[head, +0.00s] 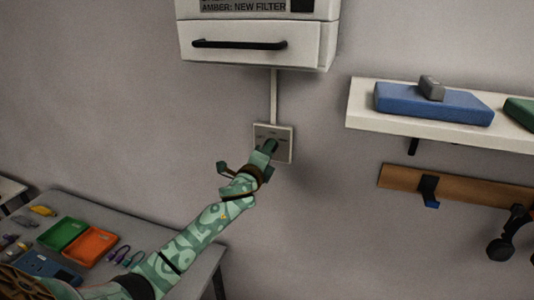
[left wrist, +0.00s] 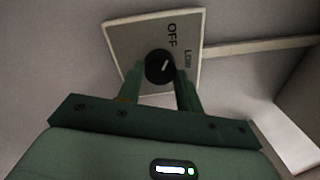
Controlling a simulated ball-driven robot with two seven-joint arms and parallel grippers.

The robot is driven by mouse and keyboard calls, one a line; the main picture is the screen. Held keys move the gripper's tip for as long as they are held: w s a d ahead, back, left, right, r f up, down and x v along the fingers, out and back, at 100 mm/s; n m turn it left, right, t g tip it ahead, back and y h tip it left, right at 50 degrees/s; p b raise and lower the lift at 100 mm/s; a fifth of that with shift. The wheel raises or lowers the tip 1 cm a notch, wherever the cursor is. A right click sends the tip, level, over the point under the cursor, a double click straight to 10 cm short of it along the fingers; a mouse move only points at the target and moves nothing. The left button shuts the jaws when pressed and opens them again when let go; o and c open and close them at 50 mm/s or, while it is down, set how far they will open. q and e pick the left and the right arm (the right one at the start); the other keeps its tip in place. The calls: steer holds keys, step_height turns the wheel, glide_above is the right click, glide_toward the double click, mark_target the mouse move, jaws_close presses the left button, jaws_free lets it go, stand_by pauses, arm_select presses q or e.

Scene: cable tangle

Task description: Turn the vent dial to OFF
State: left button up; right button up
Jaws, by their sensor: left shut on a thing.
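The vent dial (left wrist: 157,70) is a round black knob with a short white mark, on a pale square wall plate (left wrist: 125,38). The plate carries the words OFF and LOW. The white mark points to the upper right in the left wrist view, roughly between the two words; I cannot tell exactly. My left gripper (head: 269,147) reaches the plate (head: 287,132) in the head view, and its fingers are shut on the dial from both sides. The gripper hides the dial in the head view. My right gripper is not in view.
A white filter unit (head: 255,52) with a black handle hangs above the plate, joined by a pale conduit (head: 274,95). At right are a shelf (head: 365,117) with a blue case (head: 430,104) and a wooden hook rail (head: 400,179). A table (head: 195,255) with trays stands lower left.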

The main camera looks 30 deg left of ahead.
arm_select(q)
steer(key=o, duration=1)
steer(key=b+v, duration=0.1)
steer(key=v, duration=1.5)
steer(key=shift+s, duration=0.15)
